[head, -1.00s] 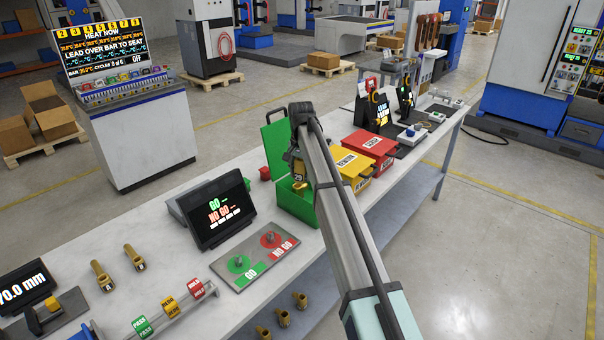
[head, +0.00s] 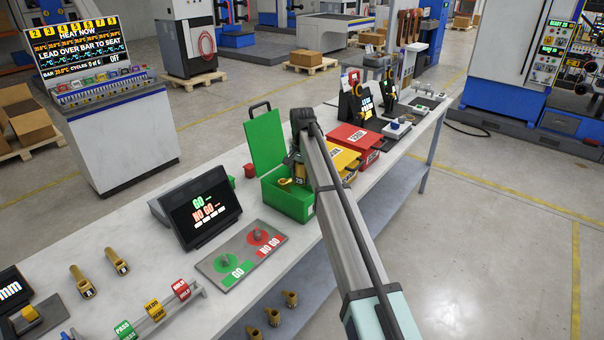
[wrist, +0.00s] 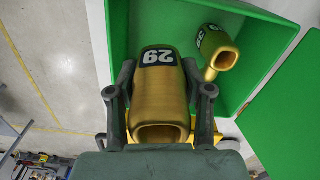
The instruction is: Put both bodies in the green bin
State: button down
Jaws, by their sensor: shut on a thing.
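My gripper (wrist: 160,92) is shut on a brass body (wrist: 160,105) with a dark "29" label; one finger is on each side. In the head view the held body (head: 299,181) is at the green bin (head: 282,201), by its right part. The bin's lid (head: 265,142) stands open. A second brass body (wrist: 221,56), also with a dark label, lies inside the bin, and it also shows in the head view (head: 285,183). In the wrist view the bin wall (wrist: 120,25) is beside the held body. Whether the held body touches the bin is hidden.
A yellow bin (head: 346,160) and a red bin (head: 355,137) stand just right of the green one. A GO/NO GO plate (head: 241,251) and screen (head: 203,213) are at left.

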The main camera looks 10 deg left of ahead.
jog(key=shift+f+b, duration=1.4)
jog(key=shift+f, duration=3.9)
jog(key=shift+f, duration=0.6)
jog(key=shift+c, duration=1.9)
grip_release()
jog(key=o, duration=0.3)
jog(key=shift+f, duration=0.1)
